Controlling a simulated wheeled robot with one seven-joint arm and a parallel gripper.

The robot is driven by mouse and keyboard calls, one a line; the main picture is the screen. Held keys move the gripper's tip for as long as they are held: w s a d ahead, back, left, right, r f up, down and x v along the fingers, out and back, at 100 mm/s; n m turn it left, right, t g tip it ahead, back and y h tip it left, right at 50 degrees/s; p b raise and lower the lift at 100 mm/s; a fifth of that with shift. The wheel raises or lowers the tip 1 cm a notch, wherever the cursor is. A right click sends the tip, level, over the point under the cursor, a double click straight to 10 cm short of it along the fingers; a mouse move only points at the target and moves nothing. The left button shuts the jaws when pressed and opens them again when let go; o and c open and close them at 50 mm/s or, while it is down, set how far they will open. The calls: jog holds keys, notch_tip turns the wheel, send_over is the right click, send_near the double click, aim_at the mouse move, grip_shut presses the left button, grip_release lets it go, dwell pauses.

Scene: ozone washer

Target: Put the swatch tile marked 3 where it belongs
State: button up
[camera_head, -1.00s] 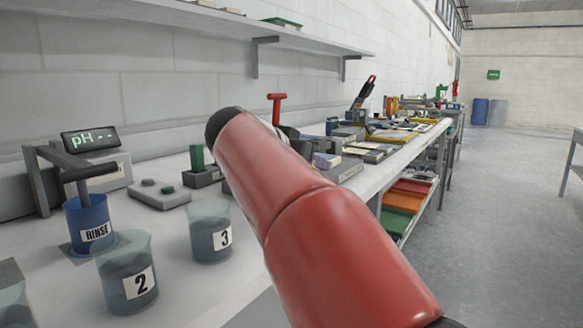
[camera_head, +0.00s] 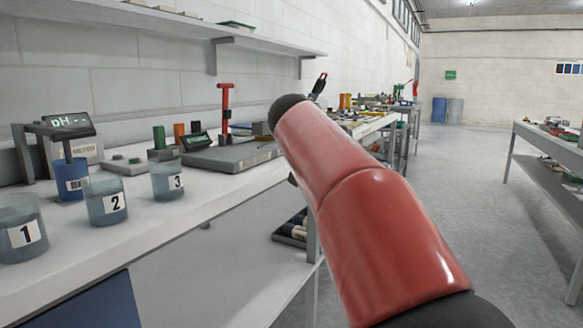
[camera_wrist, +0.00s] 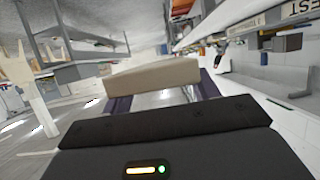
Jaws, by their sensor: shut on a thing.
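In the wrist view my gripper (camera_wrist: 163,92) is shut on a pale beige, flat-sided piece (camera_wrist: 152,76), which is held between two dark fingers. It looks like a tile seen edge-on; no number shows on the side facing the camera. In the head view my red arm hides the gripper and whatever it holds. A board with several dark blue and other swatches (camera_head: 569,68) hangs on the far wall at the right edge; its markings are too small to read.
On the left bench stand beakers marked 1 (camera_head: 22,232), 2 (camera_head: 106,203) and 3 (camera_head: 168,182), a blue cup (camera_head: 71,180), a meter (camera_head: 70,123) and a grey plate with a red post (camera_head: 225,112). Another bench (camera_head: 540,135) stands right. The aisle floor (camera_head: 450,200) is clear.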

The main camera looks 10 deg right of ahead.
jog(key=w+a+f+n+t+y, duration=0.1)
jog(key=w+a+f+n+y, duration=0.15)
jog(key=f, duration=0.75)
jog(key=w+a+f+n+y, duration=0.1)
jog(key=w+f+n+y, duration=0.15)
jog(key=f, duration=0.75)
jog(key=w+a+f+n+t+y, duration=0.1)
jog(key=w+a+f+y, duration=0.15)
jog(key=f, duration=0.75)
jog(key=s+d+f, duration=0.2)
jog(key=s+f, duration=0.3)
jog(key=f, duration=0.6)
jog(key=s+d+f, duration=0.1)
jog(key=s+f, duration=0.4)
jog(key=f, duration=0.7)
jog(key=s, duration=0.6)
jog(key=shift+s+d+n, duration=0.15)
jog(key=shift+d+n, duration=0.05)
jog(key=shift+n, duration=0.2)
